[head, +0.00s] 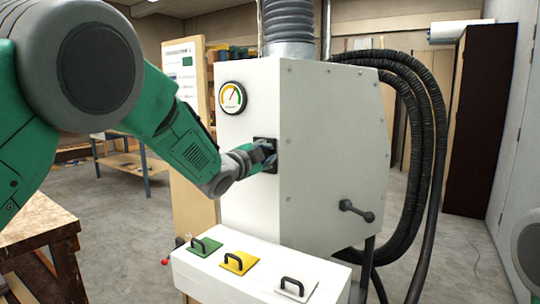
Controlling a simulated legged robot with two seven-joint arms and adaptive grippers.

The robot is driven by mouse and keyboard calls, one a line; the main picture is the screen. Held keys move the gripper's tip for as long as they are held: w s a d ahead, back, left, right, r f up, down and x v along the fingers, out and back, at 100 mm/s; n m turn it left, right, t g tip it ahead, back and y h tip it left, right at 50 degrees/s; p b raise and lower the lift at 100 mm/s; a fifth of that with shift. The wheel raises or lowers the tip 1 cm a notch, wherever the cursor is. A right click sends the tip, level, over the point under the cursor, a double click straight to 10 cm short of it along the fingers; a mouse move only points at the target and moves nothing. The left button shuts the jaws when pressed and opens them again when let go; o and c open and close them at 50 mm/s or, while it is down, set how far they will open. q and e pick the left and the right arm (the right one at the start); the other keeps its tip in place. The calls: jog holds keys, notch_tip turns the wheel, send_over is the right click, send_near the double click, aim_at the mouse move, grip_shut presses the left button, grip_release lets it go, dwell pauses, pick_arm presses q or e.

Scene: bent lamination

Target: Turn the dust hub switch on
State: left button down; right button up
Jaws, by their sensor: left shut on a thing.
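The dust hub (335,150) is a tall white cabinet with a round gauge (232,97) on its front face. A small dark switch plate (274,144) sits below the gauge, near the cabinet's vertical corner. My left gripper (268,155) is at this plate, its fingers shut on the switch part there. The fingers cover most of the switch, so its position cannot be told. My right gripper is not in view; only a grey rounded part shows at the right edge.
A low white box (230,276) in front carries green (204,247), yellow (239,262) and white (297,285) handled plates. Black hoses (432,130) hang at the cabinet's right, and a dark lever (356,210) sticks out of its side. A wooden table (40,222) stands at left.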

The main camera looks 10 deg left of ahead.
pick_arm(q)
jog(key=shift+a+f, duration=0.25)
jog(key=shift+f, duration=0.25)
jog(key=c, duration=1.5)
grip_release()
jog(key=shift+w+a, duration=0.1)
jog(key=shift+a, duration=0.1)
jog(key=shift+d+r, duration=0.25)
jog(key=shift+d, duration=0.15)
jog(key=v, duration=1.2)
jog(key=shift+f, duration=0.15)
